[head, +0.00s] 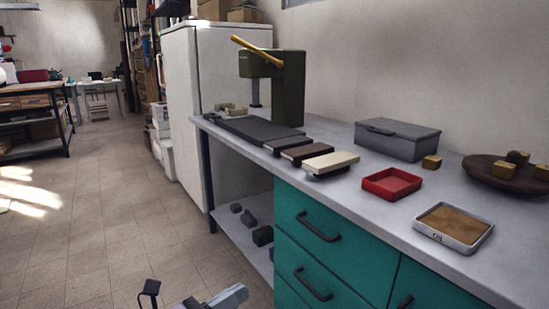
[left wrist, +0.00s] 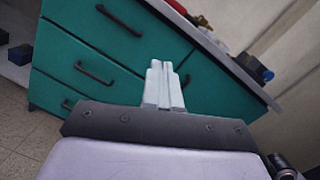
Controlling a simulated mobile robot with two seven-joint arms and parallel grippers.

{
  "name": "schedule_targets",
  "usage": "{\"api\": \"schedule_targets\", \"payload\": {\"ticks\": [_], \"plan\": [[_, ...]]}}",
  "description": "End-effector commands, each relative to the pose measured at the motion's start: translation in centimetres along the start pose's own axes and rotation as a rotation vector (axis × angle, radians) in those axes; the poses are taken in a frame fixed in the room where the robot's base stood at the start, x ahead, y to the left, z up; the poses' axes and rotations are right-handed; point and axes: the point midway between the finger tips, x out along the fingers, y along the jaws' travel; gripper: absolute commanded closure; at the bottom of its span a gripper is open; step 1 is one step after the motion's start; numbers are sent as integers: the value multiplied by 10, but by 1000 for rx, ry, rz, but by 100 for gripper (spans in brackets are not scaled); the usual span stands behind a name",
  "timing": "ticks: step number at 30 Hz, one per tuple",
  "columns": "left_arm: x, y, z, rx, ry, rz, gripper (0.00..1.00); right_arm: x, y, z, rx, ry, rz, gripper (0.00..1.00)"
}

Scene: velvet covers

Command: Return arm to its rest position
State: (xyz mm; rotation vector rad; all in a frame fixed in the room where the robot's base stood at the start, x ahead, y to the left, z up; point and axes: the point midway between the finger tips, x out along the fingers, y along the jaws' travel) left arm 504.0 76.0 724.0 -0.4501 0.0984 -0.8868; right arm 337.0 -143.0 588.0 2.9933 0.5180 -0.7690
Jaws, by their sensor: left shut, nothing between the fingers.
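My left gripper (head: 236,293) shows at the bottom edge of the head view, low in front of the teal cabinet and apart from the worktop. Most of its arm is cut off by the frame. In the left wrist view, its two pale fingers (left wrist: 163,88) are together with nothing between them. The teal drawers (left wrist: 100,65) lie beyond the fingers, and I see no contact. My right gripper is in neither view.
The grey worktop (head: 345,205) holds a dark green press (head: 285,90), a red tray (head: 392,184), an oil tray (head: 455,226), a grey box (head: 397,140) and a round brown board (head: 495,180). Drawer handles (head: 318,228) jut out. Tiled floor (head: 90,220) at left is open.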

Motion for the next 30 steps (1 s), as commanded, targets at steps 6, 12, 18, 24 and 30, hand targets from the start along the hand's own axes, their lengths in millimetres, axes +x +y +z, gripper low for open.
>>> {"api": "schedule_targets", "payload": {"ticks": [6,12,18,24,30], "plan": [[-31,-13,35,-672,-188,152,100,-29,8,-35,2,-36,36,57],[-78,-12,39,-1303,-399,325,100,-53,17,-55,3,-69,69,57],[-139,-24,22,-1898,-662,519,100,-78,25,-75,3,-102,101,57],[-196,-52,-2,-2361,-948,690,100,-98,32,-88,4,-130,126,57],[-224,-72,-17,-2570,-1117,771,100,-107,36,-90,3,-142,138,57]]}}
